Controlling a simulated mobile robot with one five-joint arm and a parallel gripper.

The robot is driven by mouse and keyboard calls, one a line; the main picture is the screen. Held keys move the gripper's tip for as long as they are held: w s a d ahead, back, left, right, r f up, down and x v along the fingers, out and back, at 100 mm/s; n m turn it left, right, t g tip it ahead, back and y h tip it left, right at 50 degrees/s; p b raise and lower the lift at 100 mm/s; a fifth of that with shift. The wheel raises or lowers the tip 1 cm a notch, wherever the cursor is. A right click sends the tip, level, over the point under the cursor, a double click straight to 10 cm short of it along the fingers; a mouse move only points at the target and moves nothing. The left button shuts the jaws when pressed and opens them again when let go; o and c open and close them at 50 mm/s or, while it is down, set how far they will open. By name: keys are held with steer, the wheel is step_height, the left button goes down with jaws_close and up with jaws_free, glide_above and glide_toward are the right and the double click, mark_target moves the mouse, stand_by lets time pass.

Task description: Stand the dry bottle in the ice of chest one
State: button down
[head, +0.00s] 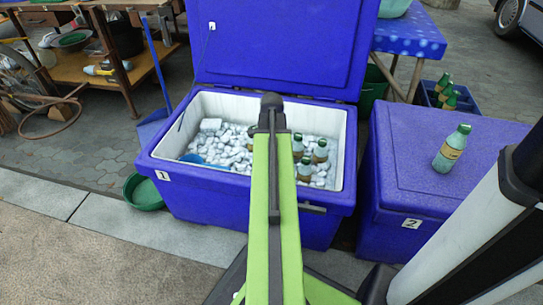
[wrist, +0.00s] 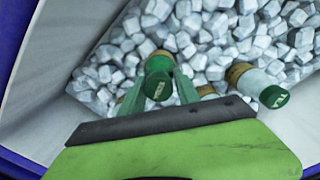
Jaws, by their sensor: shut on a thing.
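Chest one (head: 240,190) is a blue cooler with its lid open and white ice (head: 225,145) inside. My gripper (wrist: 158,84) is over the ice and shut on a bottle (wrist: 159,64) with a green cap, seen from the cap end in the wrist view. Whether its base touches the ice is hidden. In the head view my arm hides most of the gripper; part of a bottle (head: 251,131) shows beside it. Several bottles (head: 320,151) with green caps stand in the ice at the right; one (wrist: 262,84) shows right of my gripper. I cannot tell which is dry.
Another green-capped bottle (head: 452,149) stands on the closed lid of chest two (head: 400,170), at the right. A blue scoop (head: 193,158) lies in the ice at the left. A crate of bottles (head: 447,95) stands behind. The left half of the ice has no bottles.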

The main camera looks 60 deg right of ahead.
steer(key=shift+f+b, duration=0.5)
steer(key=shift+c, duration=1.6)
jaws_free()
steer(key=shift+s, duration=0.1)
steer(key=shift+r, duration=0.1)
step_height(320, 180, up, 27)
steer(key=p, duration=2.7)
